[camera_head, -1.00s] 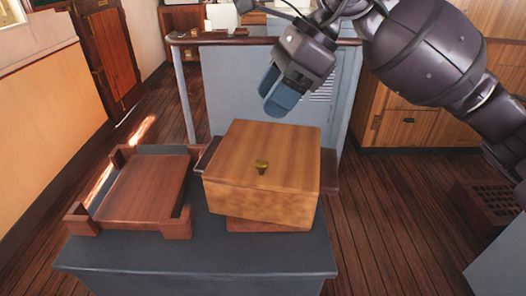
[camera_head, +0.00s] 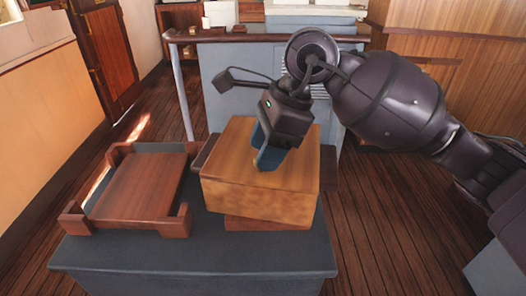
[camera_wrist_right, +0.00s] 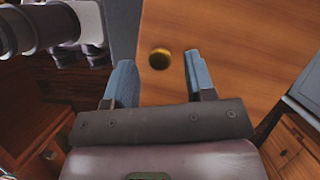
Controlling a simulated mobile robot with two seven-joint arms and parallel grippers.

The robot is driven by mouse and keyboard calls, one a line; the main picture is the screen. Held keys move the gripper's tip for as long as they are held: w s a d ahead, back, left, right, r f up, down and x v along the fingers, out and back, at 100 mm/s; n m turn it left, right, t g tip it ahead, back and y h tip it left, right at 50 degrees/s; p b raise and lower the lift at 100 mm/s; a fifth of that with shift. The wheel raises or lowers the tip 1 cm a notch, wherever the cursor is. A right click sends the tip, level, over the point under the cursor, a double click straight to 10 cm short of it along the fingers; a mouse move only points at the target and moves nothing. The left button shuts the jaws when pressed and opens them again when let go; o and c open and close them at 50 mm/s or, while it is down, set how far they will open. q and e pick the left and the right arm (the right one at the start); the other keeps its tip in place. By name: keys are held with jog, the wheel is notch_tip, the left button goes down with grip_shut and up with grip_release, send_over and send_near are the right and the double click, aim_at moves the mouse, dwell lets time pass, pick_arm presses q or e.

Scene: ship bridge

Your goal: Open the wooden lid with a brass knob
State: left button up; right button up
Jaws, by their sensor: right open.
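The wooden lid (camera_head: 228,150) lies on top of a square wooden box (camera_head: 262,203) on a dark stand. In the head view my right gripper (camera_head: 264,158) is over the lid and hides the brass knob. In the right wrist view the brass knob (camera_wrist_right: 160,59) shows on the lid (camera_wrist_right: 228,40), ahead of and between the two blue fingers of my right gripper (camera_wrist_right: 158,75). The fingers are apart and empty. I cannot tell whether they touch the lid. My left gripper is not in view.
A wooden tray (camera_head: 136,190) with raised corners sits left of the box on the same dark stand (camera_head: 190,255). A grey console (camera_head: 235,80) with a rail stands behind.

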jog(key=shift+a+f, duration=0.2)
jog(key=shift+f, duration=0.3)
grip_shut()
